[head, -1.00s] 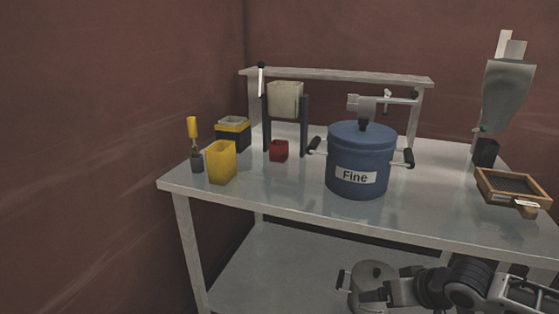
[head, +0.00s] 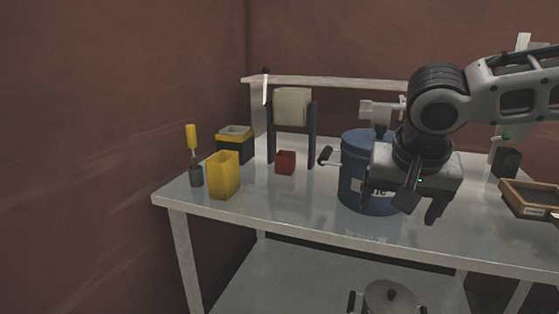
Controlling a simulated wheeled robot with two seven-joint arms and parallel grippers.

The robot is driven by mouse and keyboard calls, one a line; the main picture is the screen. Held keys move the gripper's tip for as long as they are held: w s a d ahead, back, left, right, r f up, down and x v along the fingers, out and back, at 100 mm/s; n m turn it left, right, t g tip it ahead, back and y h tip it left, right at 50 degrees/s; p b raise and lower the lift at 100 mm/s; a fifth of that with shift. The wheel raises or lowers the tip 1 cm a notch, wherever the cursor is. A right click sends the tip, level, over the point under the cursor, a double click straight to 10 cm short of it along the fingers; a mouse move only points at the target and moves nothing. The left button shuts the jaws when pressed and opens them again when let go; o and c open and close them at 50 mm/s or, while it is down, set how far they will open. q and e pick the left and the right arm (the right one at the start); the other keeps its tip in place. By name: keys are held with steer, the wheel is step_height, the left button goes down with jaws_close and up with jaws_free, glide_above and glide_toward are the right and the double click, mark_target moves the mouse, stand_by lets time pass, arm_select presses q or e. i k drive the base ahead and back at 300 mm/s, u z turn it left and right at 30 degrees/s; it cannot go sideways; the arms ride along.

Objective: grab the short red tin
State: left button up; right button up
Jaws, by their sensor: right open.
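The short red tin (head: 285,162) sits on the table (head: 275,209), under the beige hopper on its dark stand. It is small, square-sided and upright. My right gripper (head: 401,210) is open and empty. It hangs in front of the blue pot (head: 354,172), to the right of the red tin and apart from it, and hides much of the pot and its label. My left gripper is not in view.
The hopper (head: 292,107) on its stand rises over the tin. A tall yellow tin (head: 223,175), a yellow-handled tool (head: 193,150) and a dark-and-yellow container (head: 235,145) stand left. A wooden sieve (head: 527,197) lies right. The table's front left is clear.

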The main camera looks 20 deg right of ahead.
mark_target(285, 160)
steer(key=i, duration=1.75)
